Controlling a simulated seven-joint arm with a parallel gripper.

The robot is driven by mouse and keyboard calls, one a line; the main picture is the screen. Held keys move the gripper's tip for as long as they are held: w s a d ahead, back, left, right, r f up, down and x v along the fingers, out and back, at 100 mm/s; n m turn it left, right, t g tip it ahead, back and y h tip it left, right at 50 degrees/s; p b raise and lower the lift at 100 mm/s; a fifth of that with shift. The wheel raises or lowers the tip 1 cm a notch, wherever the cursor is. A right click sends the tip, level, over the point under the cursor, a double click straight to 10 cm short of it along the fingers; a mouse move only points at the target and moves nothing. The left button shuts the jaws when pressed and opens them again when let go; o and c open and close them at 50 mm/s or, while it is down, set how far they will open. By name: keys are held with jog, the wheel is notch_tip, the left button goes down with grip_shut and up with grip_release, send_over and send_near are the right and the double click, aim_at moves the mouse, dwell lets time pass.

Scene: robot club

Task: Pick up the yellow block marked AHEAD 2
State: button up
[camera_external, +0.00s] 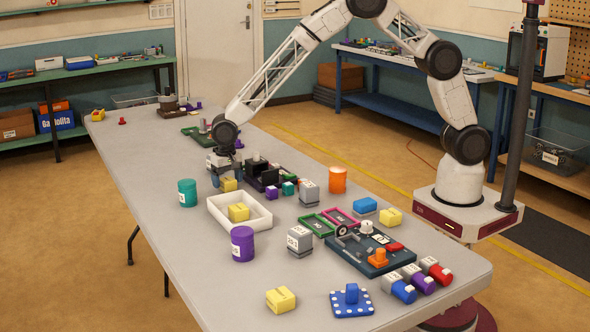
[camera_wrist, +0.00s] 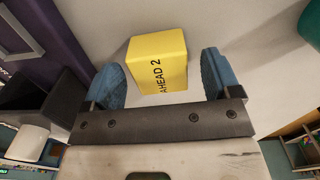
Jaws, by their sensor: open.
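The yellow block marked AHEAD 2 (camera_wrist: 157,60) stands on the grey table, its lettering readable in the wrist view. In the external view a yellow block (camera_external: 228,185) shows just under my gripper (camera_external: 222,166), partly covered by it; its lettering cannot be read there. In the wrist view my gripper (camera_wrist: 162,80) is open, with one blue finger pad on each side of the near part of the block. A gap shows between the block and each pad. I cannot tell how far the fingertips reach down beside it.
A teal cylinder (camera_external: 187,193) stands close to the left, also in the wrist view (camera_wrist: 311,26). A black holder (camera_external: 262,178) is close on the right. A white tray (camera_external: 214,212) holding another yellow block (camera_external: 239,212) lies nearer the camera, beside a purple cylinder (camera_external: 242,244).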

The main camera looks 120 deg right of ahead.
aim_at(227, 179)
jog(key=shift+f, duration=0.35)
dwell(0.3)
jog(key=c, duration=1)
jog(key=shift+r, duration=0.15)
jog(key=shift+c, duration=0.2)
jog(key=shift+r, duration=4.9)
